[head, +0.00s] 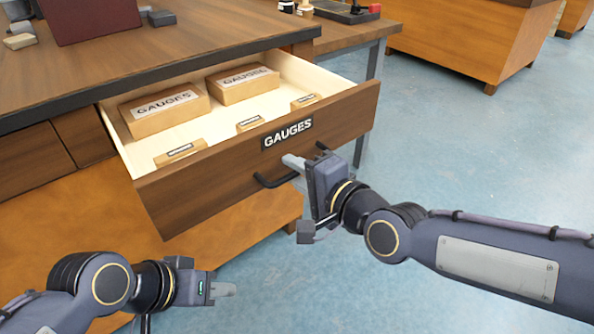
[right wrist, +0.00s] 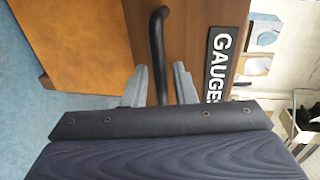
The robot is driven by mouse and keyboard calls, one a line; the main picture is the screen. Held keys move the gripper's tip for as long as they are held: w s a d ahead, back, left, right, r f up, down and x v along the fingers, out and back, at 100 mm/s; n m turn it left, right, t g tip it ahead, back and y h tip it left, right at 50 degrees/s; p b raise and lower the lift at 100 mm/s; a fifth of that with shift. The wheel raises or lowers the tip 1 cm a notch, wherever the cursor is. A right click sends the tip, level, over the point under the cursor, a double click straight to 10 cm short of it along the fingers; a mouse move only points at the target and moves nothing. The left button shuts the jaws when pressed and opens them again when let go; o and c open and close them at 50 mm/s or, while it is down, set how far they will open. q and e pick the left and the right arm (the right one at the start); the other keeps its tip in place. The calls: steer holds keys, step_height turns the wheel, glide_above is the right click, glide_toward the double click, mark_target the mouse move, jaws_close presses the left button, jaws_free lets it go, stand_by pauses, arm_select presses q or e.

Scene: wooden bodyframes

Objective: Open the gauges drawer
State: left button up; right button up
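The gauges drawer (head: 225,170) stands pulled well out of the wooden workbench in the head view, with its "GAUGES" label (head: 288,133) on the front. Its black bar handle (head: 275,181) is below the label. My right gripper (head: 293,163) is at the drawer front by the handle. In the right wrist view the handle (right wrist: 157,50) runs between the two grey fingers of the right gripper (right wrist: 158,87), which are apart with gaps beside the bar. My left gripper (head: 224,290) is low, in front of the bench and away from the drawer; its finger gap is not clear.
Two large boxes (head: 165,112) marked "GAUGES" and several small labelled blocks (head: 180,152) lie inside the drawer. The worktop (head: 170,45) holds a dark red box (head: 92,18). Blue floor (head: 450,130) is open to the right, before another wooden cabinet (head: 470,42).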

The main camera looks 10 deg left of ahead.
steer(key=p+v, duration=0.5)
steer(key=v, duration=0.2)
steer(key=shift+s+d, duration=0.3)
stand_by(0.5)
